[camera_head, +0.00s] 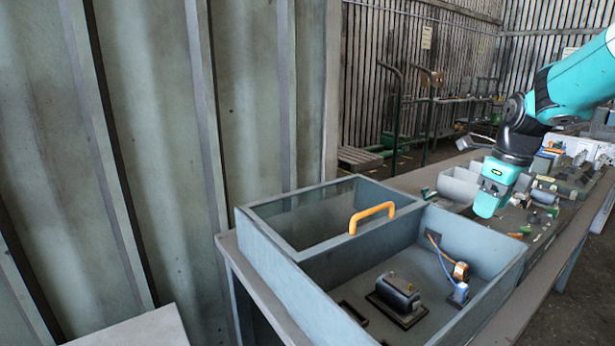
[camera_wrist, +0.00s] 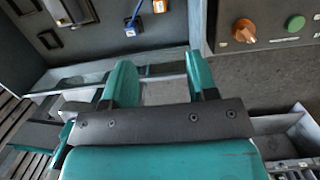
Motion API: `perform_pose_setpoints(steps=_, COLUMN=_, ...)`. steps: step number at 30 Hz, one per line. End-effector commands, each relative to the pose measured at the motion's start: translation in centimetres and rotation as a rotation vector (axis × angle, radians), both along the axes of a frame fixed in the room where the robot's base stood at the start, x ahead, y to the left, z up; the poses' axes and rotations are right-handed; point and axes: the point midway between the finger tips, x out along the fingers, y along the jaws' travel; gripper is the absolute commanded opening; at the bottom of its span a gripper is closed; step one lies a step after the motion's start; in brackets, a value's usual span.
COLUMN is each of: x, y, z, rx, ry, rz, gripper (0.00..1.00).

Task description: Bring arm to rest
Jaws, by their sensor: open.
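My gripper (camera_head: 488,200) hangs over the workbench, to the right of the blower housing, with its teal fingers pointing down. In the wrist view my gripper (camera_wrist: 161,82) has its two fingers apart with nothing between them. My teal arm (camera_head: 580,80) reaches in from the upper right. The grey-blue housing (camera_head: 300,290) stands on the near part of the bench with its front compartment open. Inside are a black cylindrical part (camera_head: 398,293) and a blue connector (camera_head: 459,292) with an orange piece above it. An orange handle (camera_head: 372,215) sits on the frame of the back section.
A grey bin (camera_head: 458,187) and many small parts crowd the bench beyond the housing. The wrist view shows a panel with an orange knob (camera_wrist: 243,30) and a green button (camera_wrist: 295,23). A corrugated metal wall (camera_head: 150,140) rises on the left.

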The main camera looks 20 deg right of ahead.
Motion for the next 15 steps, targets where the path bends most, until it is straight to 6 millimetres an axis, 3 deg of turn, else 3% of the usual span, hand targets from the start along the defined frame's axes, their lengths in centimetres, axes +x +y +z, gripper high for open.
perform_pose_setpoints(steps=5, x=0.2, y=2.4, z=0.3, rx=-0.01, ry=-0.014, rz=0.162, gripper=0.53)
perform_pose_setpoints(steps=11, x=-0.5, y=11.1, z=0.9, rx=-0.05, ry=-0.077, rz=0.78, gripper=0.53)
perform_pose_setpoints(steps=15, x=-2.5, y=17.5, z=1.1, rx=-0.084, ry=-0.145, rz=1.284, gripper=0.53)
